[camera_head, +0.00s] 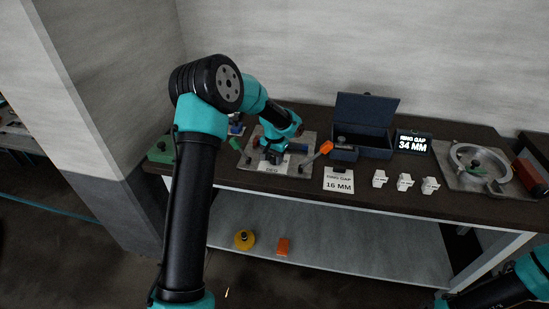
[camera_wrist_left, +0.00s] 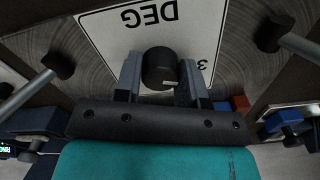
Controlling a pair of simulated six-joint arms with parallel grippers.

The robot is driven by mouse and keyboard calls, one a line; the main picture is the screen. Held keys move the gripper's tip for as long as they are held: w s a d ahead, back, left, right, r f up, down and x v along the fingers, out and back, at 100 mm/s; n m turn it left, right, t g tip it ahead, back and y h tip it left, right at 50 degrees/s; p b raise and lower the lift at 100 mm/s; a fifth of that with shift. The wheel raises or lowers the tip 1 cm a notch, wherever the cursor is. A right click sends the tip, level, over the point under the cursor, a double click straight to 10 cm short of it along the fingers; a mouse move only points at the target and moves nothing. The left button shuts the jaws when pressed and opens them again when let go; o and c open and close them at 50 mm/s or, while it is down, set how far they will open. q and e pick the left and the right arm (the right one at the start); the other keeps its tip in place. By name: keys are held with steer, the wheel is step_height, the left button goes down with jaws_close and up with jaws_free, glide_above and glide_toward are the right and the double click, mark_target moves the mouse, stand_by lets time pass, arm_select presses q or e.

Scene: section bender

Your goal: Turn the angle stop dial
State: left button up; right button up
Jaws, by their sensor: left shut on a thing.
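The angle stop dial (camera_wrist_left: 159,68) is a black round knob with a pale mark. It stands on a white plate (camera_wrist_left: 112,30) lettered DEG in the left wrist view, where the lettering is upside down. My left gripper (camera_wrist_left: 160,77) has one finger on each side of the dial and is shut on it. In the head view my left gripper (camera_head: 273,154) is down at the metal bender base (camera_head: 290,183), and the arm hides the dial. My right arm shows only at the lower right corner, with its gripper out of frame.
Handles with green (camera_head: 235,144) and orange (camera_head: 326,147) grips flank the gripper. To the right are an open blue box (camera_head: 365,116), a "16 MM" card (camera_head: 338,180), several white blocks (camera_head: 404,182), a "34 MM" display (camera_head: 412,142) and a metal ring fixture (camera_head: 479,163).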

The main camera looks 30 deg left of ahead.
arm_select(q)
steer(key=shift+m, duration=0.3)
steer(key=m, duration=0.9)
steer(key=shift+m, duration=2)
steer(key=o, duration=0.9)
